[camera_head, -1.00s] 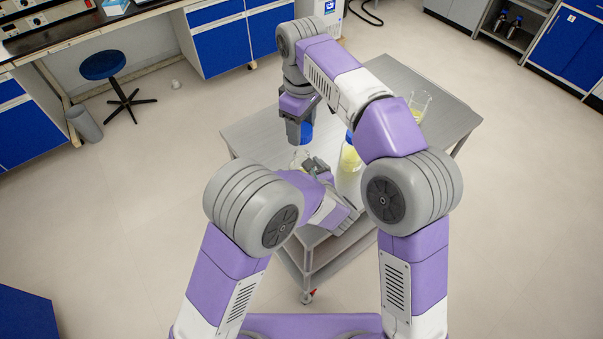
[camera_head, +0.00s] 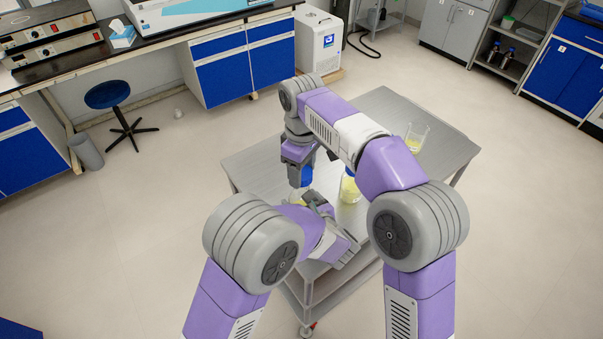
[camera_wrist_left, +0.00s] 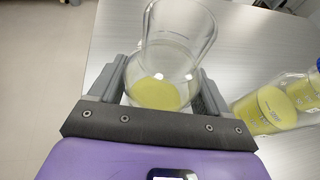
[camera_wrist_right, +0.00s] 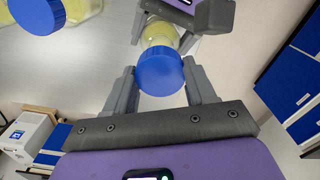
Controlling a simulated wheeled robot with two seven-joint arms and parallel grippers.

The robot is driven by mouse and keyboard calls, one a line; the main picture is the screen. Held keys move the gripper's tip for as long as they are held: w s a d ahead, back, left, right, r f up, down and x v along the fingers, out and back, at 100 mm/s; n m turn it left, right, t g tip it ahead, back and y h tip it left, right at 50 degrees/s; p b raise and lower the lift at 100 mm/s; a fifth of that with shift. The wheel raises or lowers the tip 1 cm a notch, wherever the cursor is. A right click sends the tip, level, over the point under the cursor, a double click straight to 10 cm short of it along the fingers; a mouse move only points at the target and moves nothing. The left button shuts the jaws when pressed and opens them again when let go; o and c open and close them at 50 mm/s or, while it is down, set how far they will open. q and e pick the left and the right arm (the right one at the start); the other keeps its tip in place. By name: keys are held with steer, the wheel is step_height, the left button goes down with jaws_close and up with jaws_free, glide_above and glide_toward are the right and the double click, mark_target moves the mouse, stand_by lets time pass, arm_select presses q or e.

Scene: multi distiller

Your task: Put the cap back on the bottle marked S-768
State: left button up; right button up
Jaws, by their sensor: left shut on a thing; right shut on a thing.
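My right gripper (camera_wrist_right: 160,69) is shut on a blue cap (camera_wrist_right: 160,74). The cap also shows in the head view (camera_head: 307,175), just above a clear glass vessel. My left gripper (camera_wrist_left: 161,72) is shut around that vessel (camera_wrist_left: 158,92), which has yellow liquid in its bottom. No cap shows on it in the left wrist view. In the right wrist view the cap overlaps the vessel (camera_wrist_right: 160,35); I cannot tell whether they touch. A second bottle (camera_head: 349,190) with yellow liquid stands to the right and has a blue cap (camera_wrist_right: 38,12). No S-768 marking is readable.
A grey metal cart table (camera_head: 248,172) lies under both grippers. A glass beaker (camera_head: 416,137) with a little yellow liquid stands at its back right. The second bottle is close to the held vessel. The table's left part is clear.

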steer(key=shift+f, duration=0.65)
steer(key=shift+f, duration=0.9)
steer(key=shift+f, duration=0.5)
